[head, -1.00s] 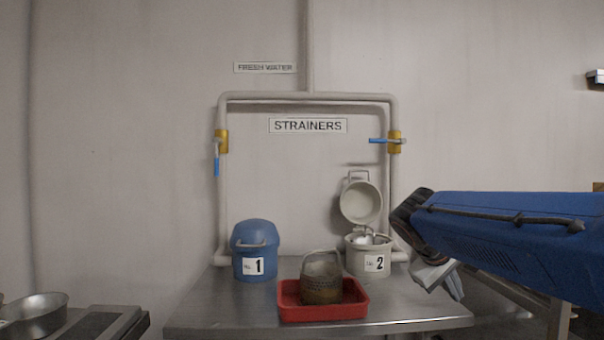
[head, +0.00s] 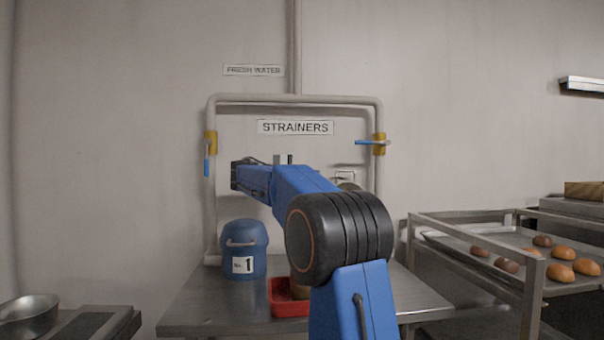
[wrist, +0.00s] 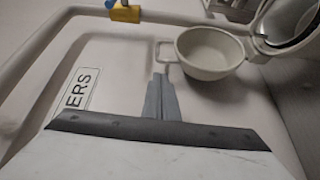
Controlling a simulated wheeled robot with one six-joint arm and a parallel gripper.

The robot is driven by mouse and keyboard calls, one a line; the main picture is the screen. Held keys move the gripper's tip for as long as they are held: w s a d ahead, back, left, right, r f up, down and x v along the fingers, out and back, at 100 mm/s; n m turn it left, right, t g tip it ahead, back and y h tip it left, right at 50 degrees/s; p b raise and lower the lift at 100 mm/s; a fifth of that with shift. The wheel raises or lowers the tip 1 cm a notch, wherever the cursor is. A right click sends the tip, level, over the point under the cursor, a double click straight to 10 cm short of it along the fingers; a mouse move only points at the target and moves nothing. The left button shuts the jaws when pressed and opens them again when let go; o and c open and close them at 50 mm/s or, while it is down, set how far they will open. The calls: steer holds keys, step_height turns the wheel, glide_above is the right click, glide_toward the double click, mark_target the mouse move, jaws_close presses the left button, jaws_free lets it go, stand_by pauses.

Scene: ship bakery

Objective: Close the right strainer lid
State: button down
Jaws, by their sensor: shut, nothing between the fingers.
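The right strainer's cream lid (wrist: 210,52) stands open, with its hollow inside and wire handle in the wrist view. In the head view only the top of the lid (head: 347,186) and its handle show past my arm. The right strainer pot (wrist: 295,18) is at the upper right of the wrist view, cut by the edge; my arm hides it in the head view. My gripper (wrist: 162,80) is shut and empty. Its fingertips appear beside the lid's handle in the wrist view; I cannot tell if they touch.
The blue left strainer (head: 244,240) is closed. A red tray (head: 286,304) is partly behind my arm. Pipes with a left valve (head: 209,148) and right valve (head: 378,143) frame the wall. A rack with a bun tray (head: 440,238) stands right; a metal bowl (head: 30,315) is left.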

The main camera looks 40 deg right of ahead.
steer(key=d, duration=0.6)
steer(key=w+d, duration=0.1)
steer(key=d, duration=0.2)
steer(key=shift+d+r, duration=0.2)
steer(key=shift+r, duration=0.15)
steer(key=s+a+f+m+g+h, duration=0.2)
steer(key=s+a+m, duration=0.3)
steer(key=s, duration=0.3)
steer(key=s+a+f+m+g+h, duration=0.2)
steer(key=s+a+f+m, duration=0.3)
steer(key=s+m, duration=0.2)
steer(key=shift+s+a+g, duration=0.15)
steer(key=shift+s+g, duration=0.25)
steer(key=shift+s, duration=0.65)
